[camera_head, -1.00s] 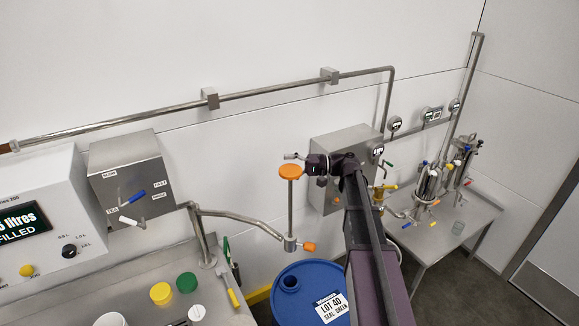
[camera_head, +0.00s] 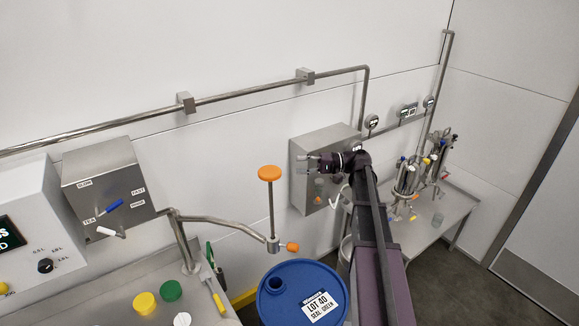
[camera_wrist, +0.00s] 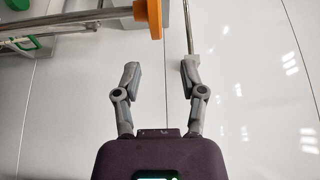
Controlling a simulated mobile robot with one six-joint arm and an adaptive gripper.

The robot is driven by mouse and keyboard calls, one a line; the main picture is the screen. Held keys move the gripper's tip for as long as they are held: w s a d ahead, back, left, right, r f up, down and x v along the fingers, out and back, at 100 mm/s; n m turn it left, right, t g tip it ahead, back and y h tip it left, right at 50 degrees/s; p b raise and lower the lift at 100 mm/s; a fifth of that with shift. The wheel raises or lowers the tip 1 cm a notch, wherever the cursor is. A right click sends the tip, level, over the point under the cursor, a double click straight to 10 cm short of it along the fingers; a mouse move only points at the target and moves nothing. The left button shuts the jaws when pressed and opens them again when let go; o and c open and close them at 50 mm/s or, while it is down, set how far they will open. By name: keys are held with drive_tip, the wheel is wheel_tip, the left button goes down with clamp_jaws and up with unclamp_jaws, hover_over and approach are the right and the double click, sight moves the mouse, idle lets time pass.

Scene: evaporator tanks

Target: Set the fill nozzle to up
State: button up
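The fill nozzle (camera_head: 271,215) is a thin vertical rod with an orange round knob (camera_head: 269,173) on top and a small orange handle (camera_head: 292,247) at its lower joint. It hangs from a bent steel pipe arm, above and beside the blue drum (camera_head: 285,305). My gripper (camera_head: 308,163) is to the right of the orange knob, apart from it, with its fingers pointing left. In the wrist view my gripper (camera_wrist: 161,72) is open and empty. The orange knob (camera_wrist: 154,12) shows beyond the fingertips, and the rod (camera_wrist: 188,25) lies beyond the right finger.
A steel wall box (camera_head: 312,150) is behind my gripper. A control box (camera_head: 110,180) with blue and white levers stands left, above a bench with yellow and green caps (camera_head: 171,290). A table with tanks (camera_head: 407,178) is at right. Open air surrounds the knob.

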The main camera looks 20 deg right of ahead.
drive_tip(key=shift+s+d, duration=0.1)
drive_tip(key=shift+d, duration=0.65)
drive_tip(key=s+a+f+g+h+b, duration=0.1)
drive_tip(key=s+a+f+h+b, duration=0.35)
drive_tip(key=f, duration=0.45)
drive_tip(key=s+a+f+g+h+b, duration=0.1)
drive_tip(key=s+a+f+h+b, duration=0.3)
drive_tip(key=f, duration=0.5)
drive_tip(key=s+a+f+g+h+b, duration=0.15)
drive_tip(key=s+a+f+h, duration=0.3)
drive_tip(key=f, duration=0.45)
drive_tip(key=s+d+f+n+h+b, duration=0.1)
drive_tip(key=s+d+f+h+b, duration=0.2)
drive_tip(key=s+f, duration=0.3)
drive_tip(key=shift+s+n+t+h+b, duration=0.3)
drive_tip(key=shift+n+t+h+b, duration=0.1)
drive_tip(key=shift+h+b, duration=0.45)
